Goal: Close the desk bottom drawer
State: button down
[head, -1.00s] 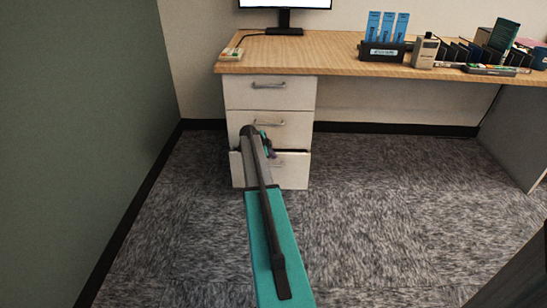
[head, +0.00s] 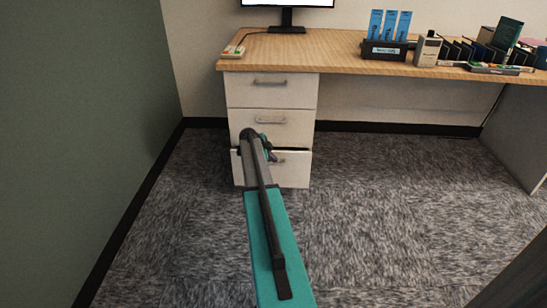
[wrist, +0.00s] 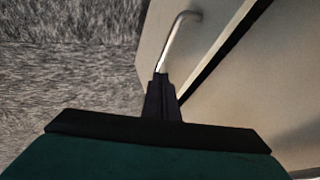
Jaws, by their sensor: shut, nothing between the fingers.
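The white desk pedestal has a bottom drawer (head: 296,176) that stands slightly open, with a dark gap along its top edge. In the wrist view, its pale front (wrist: 150,48) carries a silver bar handle (wrist: 176,38). My gripper (wrist: 162,80) is shut and empty, its dark fingertips at the near end of that handle. They look close to or touching the drawer front; I cannot tell which. In the head view, my arm hides part of the drawer's left side and most of my gripper (head: 271,153).
The middle drawer (head: 290,130) and top drawer (head: 295,92) above look shut. The wooden desktop (head: 330,50) holds a monitor, a brochure holder (head: 385,50) and other items at the right. A green wall (head: 80,130) is at the left. Carpet to the right of the pedestal is clear.

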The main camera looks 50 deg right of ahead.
jog(key=p+v, duration=0.3)
jog(key=v, duration=0.7)
